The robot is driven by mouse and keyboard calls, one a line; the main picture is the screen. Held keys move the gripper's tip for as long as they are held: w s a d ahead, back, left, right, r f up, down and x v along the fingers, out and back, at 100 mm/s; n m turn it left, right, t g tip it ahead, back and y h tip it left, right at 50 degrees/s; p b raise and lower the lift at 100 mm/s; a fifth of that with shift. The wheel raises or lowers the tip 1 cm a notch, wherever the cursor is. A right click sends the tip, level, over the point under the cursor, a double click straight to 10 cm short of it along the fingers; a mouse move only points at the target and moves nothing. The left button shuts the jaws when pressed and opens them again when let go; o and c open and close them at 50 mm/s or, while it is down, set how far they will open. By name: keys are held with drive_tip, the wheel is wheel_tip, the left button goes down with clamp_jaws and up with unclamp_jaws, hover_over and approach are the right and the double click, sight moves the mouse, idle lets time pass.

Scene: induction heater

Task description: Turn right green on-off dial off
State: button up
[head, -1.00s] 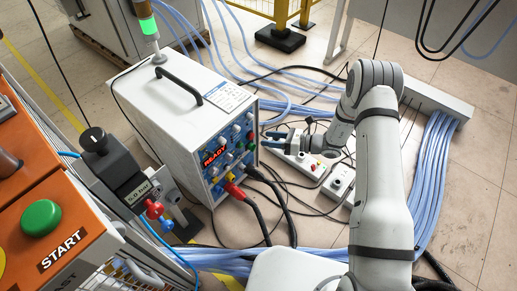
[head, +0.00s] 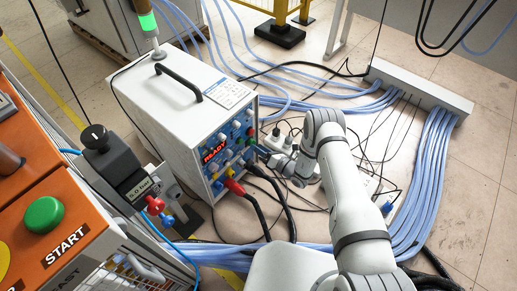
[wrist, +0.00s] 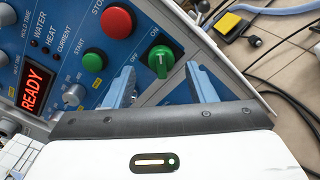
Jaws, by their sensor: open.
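The green on-off dial (wrist: 161,62) is on the lower right of the heater's blue front panel in the wrist view. Its raised grip stands roughly upright, with ON printed above it and OFF to its left. My gripper (wrist: 161,78) is open, with one blue finger on each side of the dial in the picture. The fingers do not appear to touch the dial. In the head view my gripper (head: 268,155) is close to the right edge of the panel, and its fingertips and the dial are hard to make out.
The heater (head: 170,105) shows a red READY display (wrist: 36,89). A red stop button (wrist: 118,20) and a green start button (wrist: 95,61) sit left of the dial. Cables and a power strip (head: 278,140) lie on the floor beside the heater.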

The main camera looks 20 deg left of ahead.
drive_tip(key=shift+x, duration=1)
drive_tip(key=shift+d, duration=0.1)
drive_tip(key=shift+c, duration=0.3)
